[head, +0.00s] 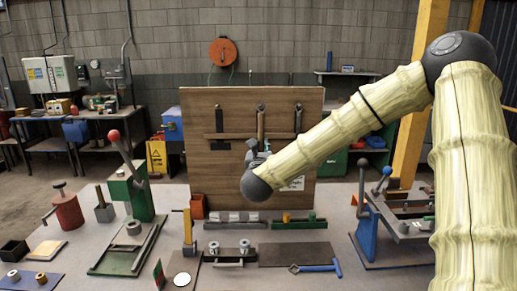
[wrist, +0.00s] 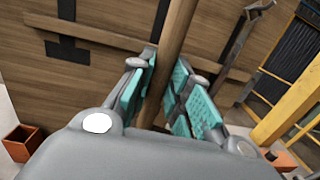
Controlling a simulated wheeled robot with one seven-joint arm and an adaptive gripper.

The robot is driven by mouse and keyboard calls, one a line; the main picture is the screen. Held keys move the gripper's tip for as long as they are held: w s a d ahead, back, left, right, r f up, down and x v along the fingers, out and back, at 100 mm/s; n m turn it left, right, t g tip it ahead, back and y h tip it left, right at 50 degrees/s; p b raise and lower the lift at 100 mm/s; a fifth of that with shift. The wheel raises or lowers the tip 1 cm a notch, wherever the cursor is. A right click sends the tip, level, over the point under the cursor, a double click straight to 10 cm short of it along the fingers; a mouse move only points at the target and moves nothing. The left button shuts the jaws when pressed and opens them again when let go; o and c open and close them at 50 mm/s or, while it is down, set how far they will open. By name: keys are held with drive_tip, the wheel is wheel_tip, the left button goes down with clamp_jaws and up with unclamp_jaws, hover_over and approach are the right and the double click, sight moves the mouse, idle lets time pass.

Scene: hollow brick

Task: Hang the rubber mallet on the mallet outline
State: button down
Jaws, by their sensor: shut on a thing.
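My gripper (wrist: 160,88) is shut on a brown wooden handle (wrist: 176,35), which stands between its teal finger pads and tilts slightly in the wrist view. I take this to be the mallet; its head is not visible, hidden below the gripper. In the head view my gripper (head: 258,152) is in front of the wooden board, and a handle (head: 261,122) rises above it. The dark mallet outline (head: 219,143), a vertical bar with a wide block at its lower end, is bare on the board to the left. It also shows in the wrist view (wrist: 68,48).
The wooden board (head: 235,178) has a horizontal rail (wrist: 115,40). A grey metal tool (wrist: 243,42) hangs to the right of the held handle. Below the board stand an orange box (head: 197,206) and a green rack (head: 300,224). A green press (head: 128,200) stands left on the table.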

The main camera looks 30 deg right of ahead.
drive_tip(key=f+p+x, duration=0.1)
drive_tip(key=x, duration=0.7)
drive_tip(key=shift+w+f, duration=0.25)
drive_tip(key=shift+f, duration=0.05)
idle(1.2)
drive_tip(key=shift+b, duration=0.3)
idle(0.7)
drive_tip(key=c, duration=1.3)
unclamp_jaws()
drive_tip(key=shift+w, duration=0.15)
drive_tip(key=shift+w+d+f, duration=0.1)
drive_tip(key=shift+d+f, duration=0.1)
drive_tip(key=shift+f, duration=0.1)
drive_tip(key=shift+a, duration=0.15)
drive_tip(key=v, duration=1.2)
